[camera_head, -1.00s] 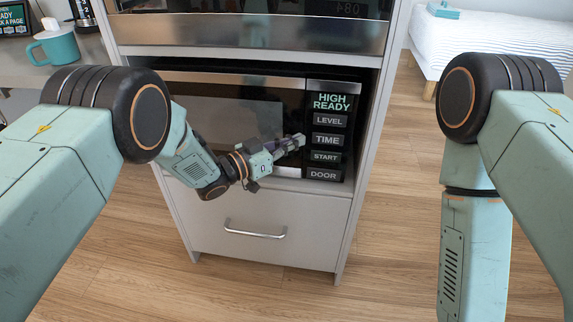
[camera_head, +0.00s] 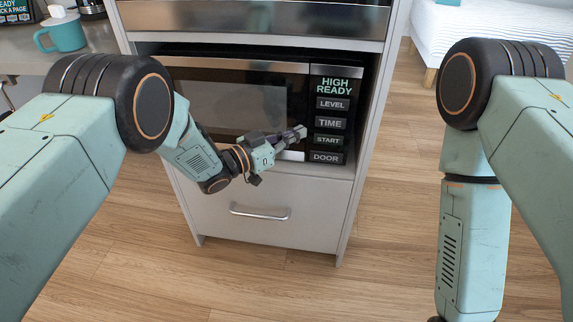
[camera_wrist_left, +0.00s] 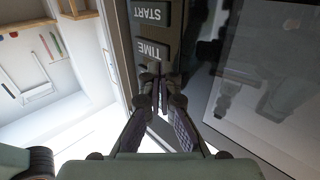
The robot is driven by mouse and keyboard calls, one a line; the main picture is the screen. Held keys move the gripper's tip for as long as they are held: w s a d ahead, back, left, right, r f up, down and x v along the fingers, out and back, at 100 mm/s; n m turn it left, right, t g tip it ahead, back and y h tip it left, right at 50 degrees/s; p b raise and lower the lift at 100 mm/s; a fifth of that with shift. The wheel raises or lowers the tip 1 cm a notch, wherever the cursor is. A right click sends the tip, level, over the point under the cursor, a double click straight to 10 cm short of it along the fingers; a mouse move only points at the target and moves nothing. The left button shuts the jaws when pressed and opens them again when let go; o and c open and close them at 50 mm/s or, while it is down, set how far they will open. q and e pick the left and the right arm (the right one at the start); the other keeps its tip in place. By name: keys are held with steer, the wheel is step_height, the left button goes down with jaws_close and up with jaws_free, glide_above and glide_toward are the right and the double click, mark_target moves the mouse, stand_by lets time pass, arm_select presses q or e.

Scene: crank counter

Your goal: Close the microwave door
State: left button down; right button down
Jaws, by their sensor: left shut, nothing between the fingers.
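The microwave (camera_head: 240,68) sits in the lower bay of a tall cabinet. Its dark-windowed door (camera_head: 225,103) looks about flush with the control panel (camera_head: 331,72) in the head view; I cannot tell whether it is fully latched. The panel has LEVEL, TIME, START and DOOR buttons. My left gripper (camera_head: 301,131) is shut and empty, in front of the door's right edge beside TIME and START. In the left wrist view its fingertips (camera_wrist_left: 159,82) are together near the TIME button (camera_wrist_left: 152,52); contact is unclear. The door window (camera_wrist_left: 270,85) is at the right there. My right gripper is out of view.
A drawer with a bar handle (camera_head: 260,212) is below the microwave, and another appliance (camera_head: 260,16) is above. A teal mug (camera_head: 63,34) stands on the left counter. A bed (camera_head: 490,32) is at the back right. Wooden floor (camera_head: 400,200) is clear right of the cabinet.

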arm_select(q)
steer(key=s+a+p, duration=0.2)
steer(key=s+p, duration=0.2)
steer(key=s, duration=0.6)
stand_by(0.3)
